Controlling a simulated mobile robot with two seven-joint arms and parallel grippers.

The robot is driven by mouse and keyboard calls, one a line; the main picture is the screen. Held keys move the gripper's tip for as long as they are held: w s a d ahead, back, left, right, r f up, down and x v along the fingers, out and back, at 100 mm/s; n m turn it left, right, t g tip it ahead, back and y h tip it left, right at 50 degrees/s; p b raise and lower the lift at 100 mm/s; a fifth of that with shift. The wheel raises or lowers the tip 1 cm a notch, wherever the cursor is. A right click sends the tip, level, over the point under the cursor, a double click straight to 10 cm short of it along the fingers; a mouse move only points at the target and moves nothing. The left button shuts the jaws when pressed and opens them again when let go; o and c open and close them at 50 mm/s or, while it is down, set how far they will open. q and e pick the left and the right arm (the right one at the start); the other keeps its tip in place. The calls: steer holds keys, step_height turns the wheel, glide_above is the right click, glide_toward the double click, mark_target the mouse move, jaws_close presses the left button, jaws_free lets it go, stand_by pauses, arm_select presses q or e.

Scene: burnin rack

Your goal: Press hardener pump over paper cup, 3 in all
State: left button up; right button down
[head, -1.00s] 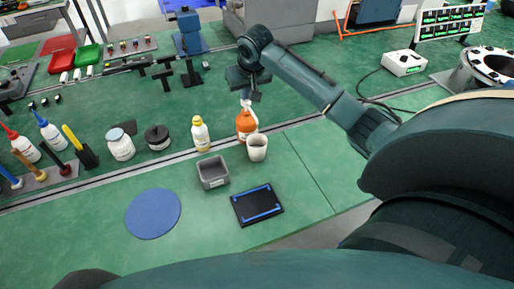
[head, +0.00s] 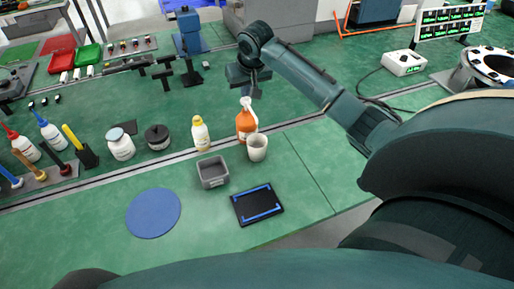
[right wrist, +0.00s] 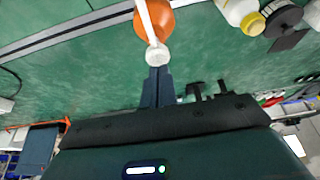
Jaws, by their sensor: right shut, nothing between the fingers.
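The hardener pump bottle (head: 246,126) is orange with a white pump head and stands upright on the green bench. The white paper cup (head: 257,148) stands upright just in front of it, a little to the right. My right gripper (head: 251,94) is shut and empty, just above and behind the pump head. In the right wrist view the closed fingers (right wrist: 158,86) point at the white pump head (right wrist: 156,54), with the orange bottle (right wrist: 155,22) beyond. I cannot tell whether the fingertips touch it. My left gripper is not in view.
A yellow-capped bottle (head: 200,134) stands left of the pump bottle. A grey bin (head: 213,172), a black tray (head: 258,204) and a round blue mat (head: 153,213) lie nearer to me. The bench right of the cup is clear.

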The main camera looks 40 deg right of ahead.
steer(key=shift+s+f, duration=0.1)
steer(key=shift+f, duration=1.05)
steer(key=shift+r, duration=1.4)
steer(key=shift+r, duration=3.05)
